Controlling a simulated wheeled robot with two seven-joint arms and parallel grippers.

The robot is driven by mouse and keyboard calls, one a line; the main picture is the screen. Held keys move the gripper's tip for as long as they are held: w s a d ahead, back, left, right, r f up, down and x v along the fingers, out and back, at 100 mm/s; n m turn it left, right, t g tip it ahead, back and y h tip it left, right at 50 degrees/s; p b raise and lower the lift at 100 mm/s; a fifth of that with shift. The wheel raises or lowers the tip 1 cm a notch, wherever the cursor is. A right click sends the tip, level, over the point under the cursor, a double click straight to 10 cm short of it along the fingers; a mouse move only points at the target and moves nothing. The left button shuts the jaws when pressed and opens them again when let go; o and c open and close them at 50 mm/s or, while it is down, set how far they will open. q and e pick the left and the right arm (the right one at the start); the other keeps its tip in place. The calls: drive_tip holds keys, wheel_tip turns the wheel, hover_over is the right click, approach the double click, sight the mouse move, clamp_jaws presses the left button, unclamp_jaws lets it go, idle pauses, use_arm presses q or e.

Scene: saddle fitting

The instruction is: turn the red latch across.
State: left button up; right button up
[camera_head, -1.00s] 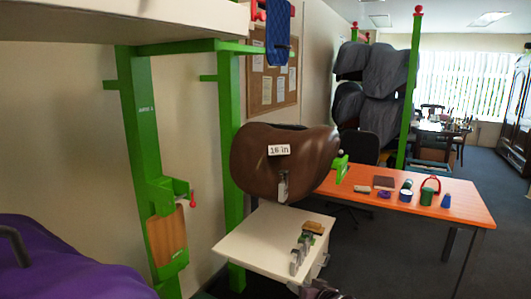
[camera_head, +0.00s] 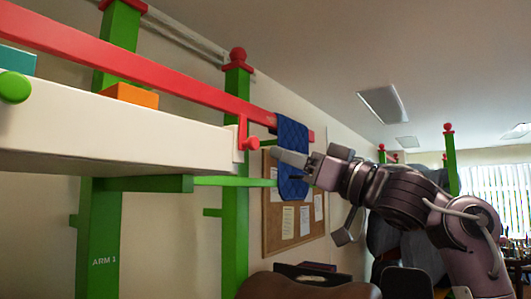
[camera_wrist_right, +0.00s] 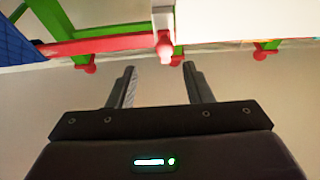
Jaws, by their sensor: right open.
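The red latch (camera_head: 243,132) is at the right end of the white shelf (camera_head: 110,128), below the long red rail. It is a narrow upright bar with a round knob at its lower end. My right gripper (camera_head: 284,166) is open and empty, just right of and slightly below the knob, apart from it in the picture. In the right wrist view the latch (camera_wrist_right: 165,47) shows just beyond and between the open fingers (camera_wrist_right: 158,70). My left gripper is in neither view.
A blue cloth (camera_head: 292,140) hangs from the red rail (camera_head: 180,82), close behind my right gripper. Green posts (camera_head: 236,150) stand behind the shelf. An orange block (camera_head: 130,95) sits on the shelf. A brown saddle (camera_head: 300,288) is below. A cork board (camera_head: 272,225) is on the wall.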

sight(256, 143)
drive_tip(key=a+r+p, duration=0.1)
drive_tip(key=a, duration=0.1)
drive_tip(key=w+a+r+p, duration=0.1)
drive_tip(key=shift+a+r, duration=0.2)
drive_tip(key=shift+a, duration=0.15)
drive_tip(key=shift+w+a+r+p, duration=0.15)
drive_tip(key=shift+w+a+p, duration=0.4)
drive_tip(key=shift+w, duration=0.1)
drive_tip(key=shift+w+a+r+p, duration=0.15)
drive_tip(key=shift+w+a+p, duration=0.35)
drive_tip(key=shift+w, duration=0.1)
drive_tip(key=shift+s, duration=0.1)
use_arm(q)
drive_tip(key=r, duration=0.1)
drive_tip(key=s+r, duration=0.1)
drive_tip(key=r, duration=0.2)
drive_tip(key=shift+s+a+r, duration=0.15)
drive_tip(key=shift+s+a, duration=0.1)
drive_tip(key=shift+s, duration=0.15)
use_arm(e)
drive_tip(key=c, duration=1)
